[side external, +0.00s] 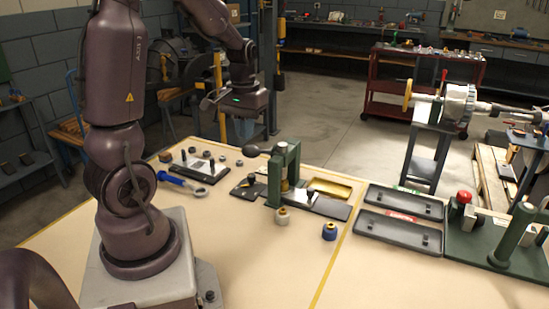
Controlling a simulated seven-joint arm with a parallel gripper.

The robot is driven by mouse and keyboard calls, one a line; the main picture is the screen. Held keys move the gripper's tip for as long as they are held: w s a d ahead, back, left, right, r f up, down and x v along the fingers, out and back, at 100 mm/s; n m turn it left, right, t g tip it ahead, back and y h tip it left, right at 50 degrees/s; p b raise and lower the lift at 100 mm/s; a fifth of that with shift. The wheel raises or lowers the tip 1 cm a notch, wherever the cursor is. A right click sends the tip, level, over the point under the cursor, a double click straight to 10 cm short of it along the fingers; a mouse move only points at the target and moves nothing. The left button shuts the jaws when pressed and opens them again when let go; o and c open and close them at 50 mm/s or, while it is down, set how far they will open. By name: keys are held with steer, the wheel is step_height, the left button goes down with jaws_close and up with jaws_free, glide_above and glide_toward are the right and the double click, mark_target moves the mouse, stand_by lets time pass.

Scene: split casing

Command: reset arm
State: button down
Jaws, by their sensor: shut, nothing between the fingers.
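My gripper (244,130) hangs at the end of my raised arm, over the back part of the bench. It is small and dim in this view, shut and empty. It is apart from everything on the bench. Two dark casing halves (398,235) lie open side up at the right of the bench, one behind the other, with a small red-labelled piece (401,216) between them. A green press (285,172) with a black ball on its lever stands near the bench middle, below and to the right of my gripper.
A cream bench (250,260) has clear room at the front. A blue-handled tool (181,182), a dark plate with pegs (202,172), a white-and-brass cylinder (282,216) and a blue cylinder (329,231) stand or lie there. A green fixture (500,240) occupies the right end.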

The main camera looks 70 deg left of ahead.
steer(key=s+d+r+m+t, duration=0.2)
steer(key=d+r+m, duration=0.2)
steer(key=d, duration=0.7)
steer(key=s+d+r+m+t, duration=0.1)
steer(key=d+r+m+t, duration=0.2)
steer(key=d, duration=0.8)
step_height(320, 180, up, 4)
steer(key=shift+s+r+m+t, duration=0.1)
steer(key=shift+s+m+t, duration=0.25)
steer(key=shift+m, duration=0.65)
